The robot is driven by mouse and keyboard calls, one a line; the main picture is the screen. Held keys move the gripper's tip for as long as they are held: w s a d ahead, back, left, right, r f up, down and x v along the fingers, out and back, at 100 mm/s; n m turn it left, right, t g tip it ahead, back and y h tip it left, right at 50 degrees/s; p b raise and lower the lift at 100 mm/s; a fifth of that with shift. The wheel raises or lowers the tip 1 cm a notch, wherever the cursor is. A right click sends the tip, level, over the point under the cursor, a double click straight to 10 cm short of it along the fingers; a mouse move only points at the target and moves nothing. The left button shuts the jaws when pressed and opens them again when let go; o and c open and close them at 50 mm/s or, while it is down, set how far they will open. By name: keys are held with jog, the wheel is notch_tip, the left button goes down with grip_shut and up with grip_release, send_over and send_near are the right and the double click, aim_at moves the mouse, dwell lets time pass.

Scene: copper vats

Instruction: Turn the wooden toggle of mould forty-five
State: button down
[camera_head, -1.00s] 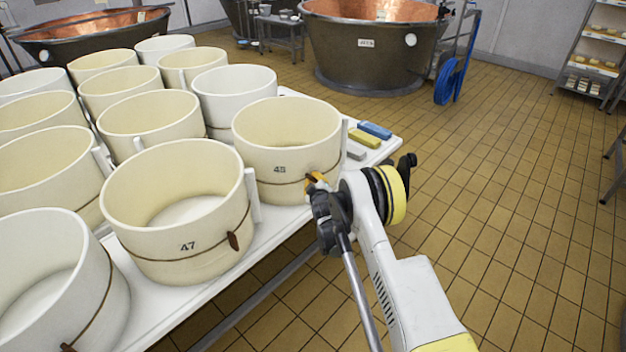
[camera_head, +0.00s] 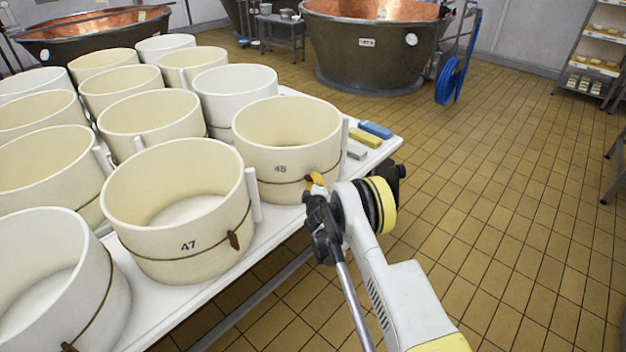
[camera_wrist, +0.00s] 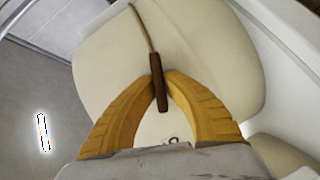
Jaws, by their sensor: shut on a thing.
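Mould forty-five (camera_head: 277,160) is a cream round mould with a dark cord round it, standing at the table's right end. Its brown wooden toggle (camera_wrist: 158,84) hangs on the cord against the mould wall. My gripper (camera_head: 315,182) is at the mould's right front side. In the wrist view my gripper (camera_wrist: 160,90) has its two yellow fingers shut on the toggle, one on each side. The toggle is nearly in line with the cord in that view. In the head view the fingers and wrist mostly hide the toggle.
Mould 47 (camera_head: 170,225) stands to the left with its own toggle, among several other moulds on the white table (camera_head: 285,215). Blue, yellow and grey blocks (camera_head: 375,130) lie at the table's far right corner. Tiled floor to the right is open.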

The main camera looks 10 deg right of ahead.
jog(key=c, duration=1.5)
grip_release()
jog(key=shift+s, duration=0.1)
